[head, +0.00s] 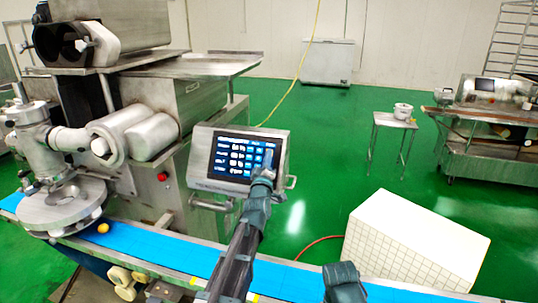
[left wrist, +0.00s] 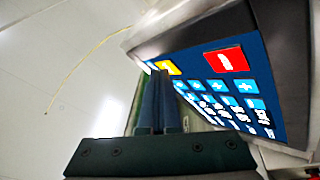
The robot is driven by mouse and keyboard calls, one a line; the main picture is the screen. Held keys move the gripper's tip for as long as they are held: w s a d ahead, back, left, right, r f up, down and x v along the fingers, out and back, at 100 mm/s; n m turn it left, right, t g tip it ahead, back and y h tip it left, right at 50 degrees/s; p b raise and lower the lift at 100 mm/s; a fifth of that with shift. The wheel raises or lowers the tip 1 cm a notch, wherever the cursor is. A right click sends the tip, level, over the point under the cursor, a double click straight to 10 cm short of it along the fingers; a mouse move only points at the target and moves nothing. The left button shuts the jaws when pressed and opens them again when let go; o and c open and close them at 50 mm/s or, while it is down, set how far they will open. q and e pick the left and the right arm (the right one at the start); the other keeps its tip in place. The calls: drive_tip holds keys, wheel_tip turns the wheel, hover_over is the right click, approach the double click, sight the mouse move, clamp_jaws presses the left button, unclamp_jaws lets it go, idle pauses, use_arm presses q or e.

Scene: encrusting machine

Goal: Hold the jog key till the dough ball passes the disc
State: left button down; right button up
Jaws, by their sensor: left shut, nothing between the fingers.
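The dough ball (head: 103,228) is small and orange-yellow. It lies on the blue conveyor belt (head: 180,252), just right of the round metal disc (head: 62,207). The control panel screen (head: 238,157) is lit, with rows of keys. My left gripper (head: 268,158) is shut and empty, its tips in front of the screen's right side. In the left wrist view, the shut fingers (left wrist: 159,76) reach up to the yellow key (left wrist: 168,68), beside a red key (left wrist: 225,60). Whether they touch it I cannot tell. The label of the yellow key is partly hidden.
The machine body (head: 185,100) stands behind the belt. A white tiled block (head: 415,240) stands at the lower right. Part of my right arm shows at the bottom, without visible fingers. A small table (head: 392,122) and a white chest (head: 334,62) stand farther back on open green floor.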

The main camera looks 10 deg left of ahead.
use_arm(q)
drive_tip(key=shift+s+r, duration=0.1)
idle(0.5)
drive_tip(key=shift+s+r+p, duration=0.25)
drive_tip(key=shift+s+p, duration=0.1)
drive_tip(key=shift+s, duration=0.15)
drive_tip(key=s+r+p, duration=0.1)
drive_tip(key=s, duration=0.2)
drive_tip(key=s+r+p, duration=0.1)
drive_tip(key=shift+s+a+r+p, duration=0.1)
drive_tip(key=shift+s+r+p, duration=0.05)
drive_tip(key=shift+r+p, duration=0.15)
